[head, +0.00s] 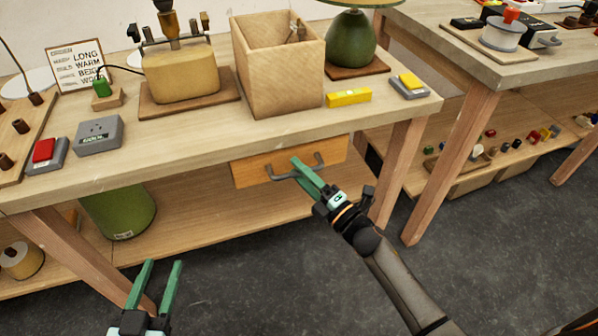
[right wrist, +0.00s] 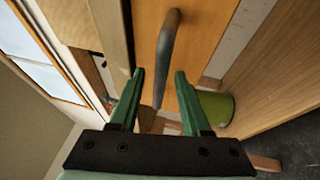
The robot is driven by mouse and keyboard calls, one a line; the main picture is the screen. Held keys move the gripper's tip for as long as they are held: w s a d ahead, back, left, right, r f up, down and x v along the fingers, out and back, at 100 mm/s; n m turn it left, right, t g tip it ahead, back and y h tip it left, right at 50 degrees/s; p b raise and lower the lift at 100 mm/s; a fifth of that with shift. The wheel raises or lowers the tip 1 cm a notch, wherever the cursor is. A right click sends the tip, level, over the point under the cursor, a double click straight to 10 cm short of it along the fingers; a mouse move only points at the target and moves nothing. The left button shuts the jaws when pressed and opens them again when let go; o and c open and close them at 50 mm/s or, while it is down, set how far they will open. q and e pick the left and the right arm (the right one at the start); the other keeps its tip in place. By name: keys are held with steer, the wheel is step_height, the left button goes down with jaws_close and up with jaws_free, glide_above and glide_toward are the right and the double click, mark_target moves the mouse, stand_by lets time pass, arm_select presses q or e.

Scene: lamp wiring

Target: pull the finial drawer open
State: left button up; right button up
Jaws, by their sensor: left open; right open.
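The drawer is a wooden box with an orange-brown front (head: 247,174) under the middle of the near table's front edge. No gap into the drawer shows. Its handle (head: 274,174) is a dark grey bar, also seen in the right wrist view (right wrist: 167,45). My right gripper (head: 302,164) is at the handle, its green fingers open. In the right wrist view the handle bar runs between the two fingertips (right wrist: 159,74), with space on either side. My left gripper (head: 163,264) is open and empty, low in front of the table, well left of the drawer.
The tabletop holds a wooden bin (head: 280,85), a yellow block (head: 348,97), a lamp with a green base (head: 351,40) and a grey socket box (head: 99,136). A green bin (head: 120,212) stands below. The floor (head: 260,270) before the drawer is clear.

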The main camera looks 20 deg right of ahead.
steer(key=shift+w+a, duration=0.15)
steer(key=shift+w, duration=0.05)
jaws_close()
stand_by(0.3)
stand_by(1.1)
